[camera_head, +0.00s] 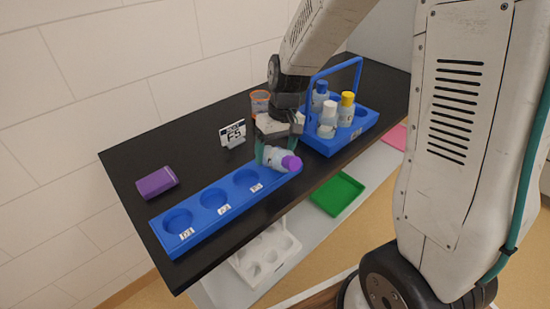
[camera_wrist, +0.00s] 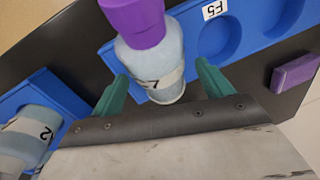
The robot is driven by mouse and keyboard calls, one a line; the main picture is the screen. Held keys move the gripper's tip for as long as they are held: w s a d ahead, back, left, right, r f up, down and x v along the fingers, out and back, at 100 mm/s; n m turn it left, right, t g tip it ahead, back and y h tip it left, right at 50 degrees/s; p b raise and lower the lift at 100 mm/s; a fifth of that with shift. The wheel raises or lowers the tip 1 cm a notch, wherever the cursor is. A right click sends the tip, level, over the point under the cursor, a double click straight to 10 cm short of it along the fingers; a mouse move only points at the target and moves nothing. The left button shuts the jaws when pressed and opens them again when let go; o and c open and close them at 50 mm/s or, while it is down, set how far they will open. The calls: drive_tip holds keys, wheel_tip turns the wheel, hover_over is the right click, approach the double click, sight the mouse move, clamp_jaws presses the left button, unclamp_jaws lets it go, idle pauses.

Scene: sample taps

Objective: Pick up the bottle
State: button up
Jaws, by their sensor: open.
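A translucent bottle (camera_head: 276,157) with a purple cap leans at the right end of a long blue rack (camera_head: 208,213). My gripper (camera_head: 270,146) is over this bottle, with its open teal fingers around the bottle's body. In the wrist view the bottle (camera_wrist: 152,62) lies between the two fingers of my gripper (camera_wrist: 160,85), with a visible gap on the right side. Its purple cap (camera_wrist: 134,22) points away from the palm. Its label shows a 7. The bottle's base is partly hidden by the fingers in the head view.
A blue carrier (camera_head: 338,138) with a handle holds bottles with blue, white and yellow caps close on the right. A sign (camera_head: 233,134) and an orange-rimmed cup (camera_head: 260,102) stand behind. A purple box (camera_head: 156,182) lies at left. A green tray (camera_head: 337,194) is below.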

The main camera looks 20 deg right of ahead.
drive_tip(key=shift+f, duration=0.35)
drive_tip(key=c, duration=1.3)
drive_tip(key=shift+r, duration=0.1)
drive_tip(key=shift+c, duration=0.2)
